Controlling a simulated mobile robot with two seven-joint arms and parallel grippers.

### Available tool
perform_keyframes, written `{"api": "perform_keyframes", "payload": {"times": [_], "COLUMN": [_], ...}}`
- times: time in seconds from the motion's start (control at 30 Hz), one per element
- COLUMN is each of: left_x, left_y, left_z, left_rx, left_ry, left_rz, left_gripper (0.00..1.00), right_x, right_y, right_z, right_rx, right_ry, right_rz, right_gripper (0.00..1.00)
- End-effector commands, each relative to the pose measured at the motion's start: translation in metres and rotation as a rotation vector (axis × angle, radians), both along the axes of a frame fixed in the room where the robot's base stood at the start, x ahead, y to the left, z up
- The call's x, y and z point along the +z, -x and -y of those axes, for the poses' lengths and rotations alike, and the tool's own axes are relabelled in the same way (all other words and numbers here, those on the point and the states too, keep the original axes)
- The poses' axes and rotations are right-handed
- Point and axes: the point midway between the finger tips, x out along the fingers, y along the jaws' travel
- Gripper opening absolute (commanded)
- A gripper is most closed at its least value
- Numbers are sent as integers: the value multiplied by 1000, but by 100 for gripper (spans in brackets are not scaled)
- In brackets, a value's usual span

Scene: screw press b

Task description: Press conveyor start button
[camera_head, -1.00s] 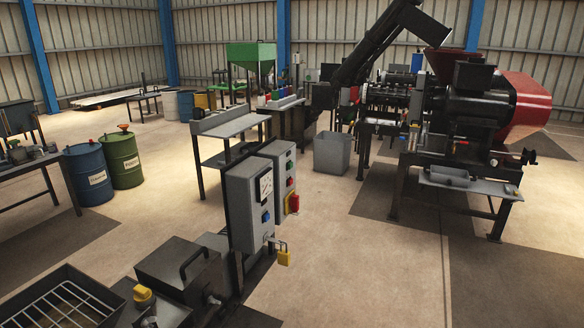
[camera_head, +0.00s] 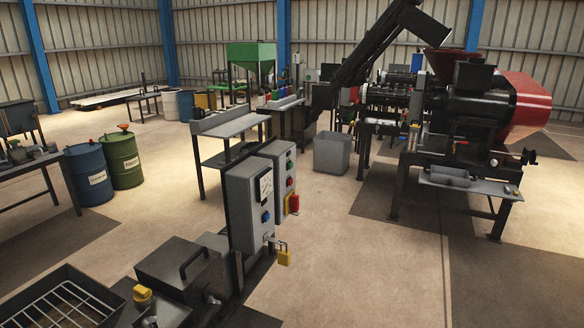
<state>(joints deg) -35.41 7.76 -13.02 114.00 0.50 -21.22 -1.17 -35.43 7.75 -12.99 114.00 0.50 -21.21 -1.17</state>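Two grey control boxes stand on posts near the middle of the head view. The nearer box (camera_head: 241,212) has a white gauge (camera_head: 265,186) and a blue knob or button (camera_head: 266,217). The box behind it (camera_head: 279,160) has a small green button (camera_head: 290,165), a red button (camera_head: 290,182) below it, and a red-and-yellow switch (camera_head: 294,203). I cannot read any labels, so I cannot tell which is the conveyor start button. A dark inclined conveyor (camera_head: 372,48) rises at the black-and-red press (camera_head: 480,105). Neither gripper is in view.
A yellow padlock (camera_head: 284,258) hangs beside the nearer box. Dark machinery (camera_head: 180,272) and a wire-rack tray (camera_head: 62,300) fill the lower left. A grey bin (camera_head: 332,153) and a steel table (camera_head: 228,124) stand behind the boxes. The floor (camera_head: 370,265) right of the boxes is clear.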

Motion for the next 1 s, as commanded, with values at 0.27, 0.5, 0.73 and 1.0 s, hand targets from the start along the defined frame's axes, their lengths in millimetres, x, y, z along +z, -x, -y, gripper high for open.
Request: {"api": "perform_keyframes", "payload": {"times": [0.27, 0.5, 0.73, 1.0], "left_x": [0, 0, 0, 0], "left_y": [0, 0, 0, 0], "left_z": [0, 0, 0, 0], "left_rx": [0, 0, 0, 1], "left_ry": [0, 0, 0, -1], "left_rz": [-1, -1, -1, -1], "left_gripper": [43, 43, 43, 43], "right_x": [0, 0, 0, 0], "right_y": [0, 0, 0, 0], "right_z": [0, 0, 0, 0], "right_rx": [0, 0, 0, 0], "right_ry": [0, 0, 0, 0], "right_rz": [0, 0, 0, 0], "right_gripper": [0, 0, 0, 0]}}
